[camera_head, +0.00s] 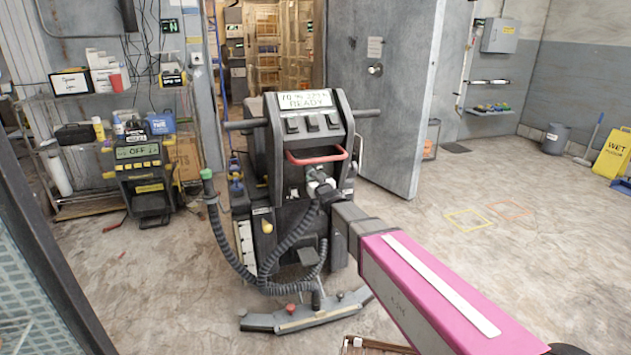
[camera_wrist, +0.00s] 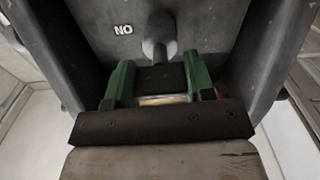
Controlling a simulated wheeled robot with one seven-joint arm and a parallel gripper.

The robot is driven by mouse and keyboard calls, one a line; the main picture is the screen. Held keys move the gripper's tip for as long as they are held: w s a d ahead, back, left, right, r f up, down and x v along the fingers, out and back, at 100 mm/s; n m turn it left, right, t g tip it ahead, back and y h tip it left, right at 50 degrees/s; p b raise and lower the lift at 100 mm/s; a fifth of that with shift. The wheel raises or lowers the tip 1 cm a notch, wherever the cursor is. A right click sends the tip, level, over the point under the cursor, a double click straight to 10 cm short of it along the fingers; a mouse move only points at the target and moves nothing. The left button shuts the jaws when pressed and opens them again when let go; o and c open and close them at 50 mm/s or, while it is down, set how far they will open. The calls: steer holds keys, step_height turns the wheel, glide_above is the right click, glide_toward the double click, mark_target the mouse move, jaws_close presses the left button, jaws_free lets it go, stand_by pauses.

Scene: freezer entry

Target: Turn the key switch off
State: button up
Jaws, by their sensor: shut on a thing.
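The key switch (camera_wrist: 158,35) is a grey metal barrel on the dark panel of a floor scrubber (camera_head: 307,125). In the wrist view, white letters "ON" (camera_wrist: 123,29), upside down, sit beside it. My gripper (camera_wrist: 160,74) has green fingers, one on each side of a dark block that looks like the key's head (camera_wrist: 162,79), in line with the barrel. The fingers are shut on it. In the head view my gripper (camera_head: 318,182) is at the scrubber's rear, below the red handle, and hides the key.
A charger (camera_head: 141,168) showing "OFF" stands left, by a loaded shelf (camera_head: 75,205). A ribbed hose (camera_head: 235,262) hangs on the scrubber's left side. A grey door (camera_head: 385,90) stands open behind.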

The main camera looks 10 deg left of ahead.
steer(key=n, duration=0.8)
steer(key=shift+n, duration=0.3)
steer(key=n, duration=0.4)
steer(key=shift+n, duration=2.1)
steer(key=o, duration=0.9)
